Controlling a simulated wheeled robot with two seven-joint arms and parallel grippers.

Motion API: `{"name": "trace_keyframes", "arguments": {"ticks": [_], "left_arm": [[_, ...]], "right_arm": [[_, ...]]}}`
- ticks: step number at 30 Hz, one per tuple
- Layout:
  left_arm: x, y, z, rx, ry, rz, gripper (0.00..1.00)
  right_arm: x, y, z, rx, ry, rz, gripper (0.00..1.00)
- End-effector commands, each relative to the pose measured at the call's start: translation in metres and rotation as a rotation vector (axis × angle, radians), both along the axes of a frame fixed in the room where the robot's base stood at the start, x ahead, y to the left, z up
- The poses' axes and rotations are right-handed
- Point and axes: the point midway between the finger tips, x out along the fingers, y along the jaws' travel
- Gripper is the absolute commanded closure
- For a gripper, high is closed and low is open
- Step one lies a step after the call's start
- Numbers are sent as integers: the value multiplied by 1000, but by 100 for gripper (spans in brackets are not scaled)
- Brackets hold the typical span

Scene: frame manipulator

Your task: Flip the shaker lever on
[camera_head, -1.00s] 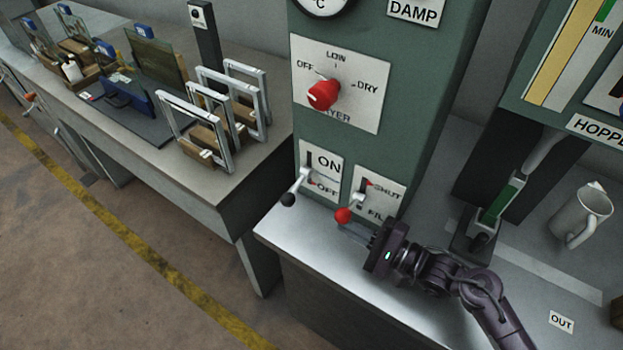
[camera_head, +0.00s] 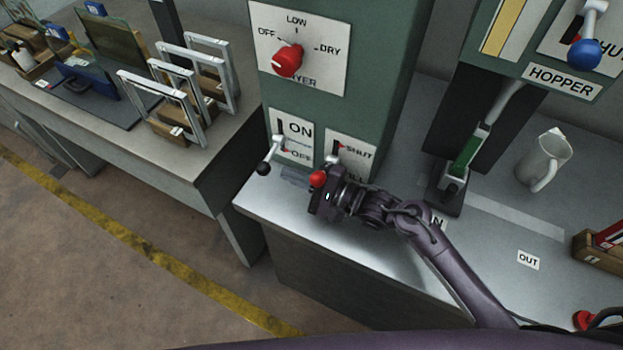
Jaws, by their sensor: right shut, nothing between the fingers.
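The ON/OFF lever (camera_head: 271,155) has a black knob and stands on a white plate (camera_head: 303,128) on the green cabinet. Its arm points down and out, with the knob low, on the OFF side. No label reading "shaker" is in view. My right gripper (camera_head: 288,177) is just right of and below the black knob, its fingers pointing left. It is shut and empty, and a small gap seems to separate the fingertips from the knob. My left gripper is not in view.
The red-knobbed SHUT/FILL lever (camera_head: 318,178) is right beside my right gripper; whether they touch is unclear. A red dial (camera_head: 288,60) sits above. A green-handled device (camera_head: 468,150) and a white jug (camera_head: 545,160) stand right. Metal frames (camera_head: 165,105) stand on the left bench.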

Motion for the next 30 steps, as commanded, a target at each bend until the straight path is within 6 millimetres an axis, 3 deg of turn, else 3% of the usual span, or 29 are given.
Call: {"name": "trace_keyframes", "arguments": {"ticks": [6,17,30], "left_arm": [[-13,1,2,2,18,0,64],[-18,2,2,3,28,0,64],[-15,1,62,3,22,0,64]], "right_arm": [[10,16,0,0,0,0,100],[10,17,0,1,3,-1,100],[6,20,17,206,335,-3,100]]}}
